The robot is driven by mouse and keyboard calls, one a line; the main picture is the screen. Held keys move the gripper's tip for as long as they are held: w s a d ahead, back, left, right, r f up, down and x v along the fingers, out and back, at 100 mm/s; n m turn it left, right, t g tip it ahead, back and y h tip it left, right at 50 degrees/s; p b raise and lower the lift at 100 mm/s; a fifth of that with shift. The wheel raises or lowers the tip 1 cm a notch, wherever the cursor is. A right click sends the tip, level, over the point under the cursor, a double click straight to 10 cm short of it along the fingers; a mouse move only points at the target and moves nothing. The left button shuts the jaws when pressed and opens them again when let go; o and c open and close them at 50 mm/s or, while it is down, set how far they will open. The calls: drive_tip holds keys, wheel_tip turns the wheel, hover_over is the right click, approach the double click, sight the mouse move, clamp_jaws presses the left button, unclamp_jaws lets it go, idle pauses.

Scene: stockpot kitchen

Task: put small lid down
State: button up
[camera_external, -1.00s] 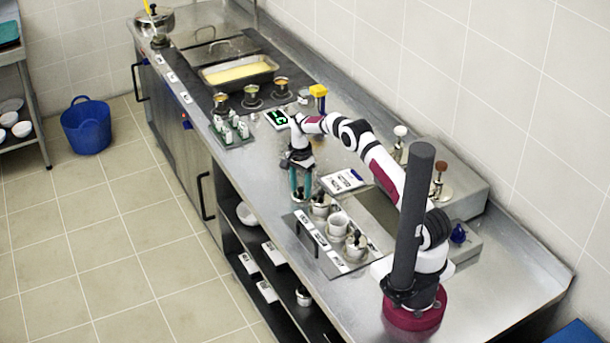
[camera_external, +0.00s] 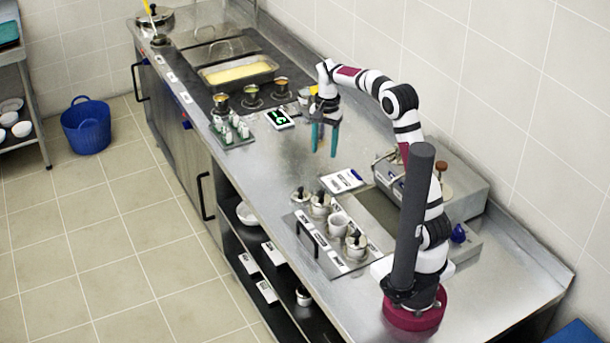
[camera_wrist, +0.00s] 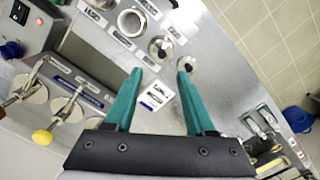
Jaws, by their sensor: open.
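My gripper (camera_external: 323,153), with teal fingers, is open and empty above the counter, up and to the right of the small lid. Its spread fingers show in the wrist view (camera_wrist: 161,73).
Bare counter lies between.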

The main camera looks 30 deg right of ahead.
drive_tip(key=s+f+n+y, duration=0.1)
drive_tip(key=s+n, duration=0.4)
drive_tip(key=s, duration=2.4)
drive_tip(key=shift+s+d+f, duration=0.15)
drive_tip(key=shift+s+f, duration=0.25)
drive_tip(key=shift+f, duration=0.2)
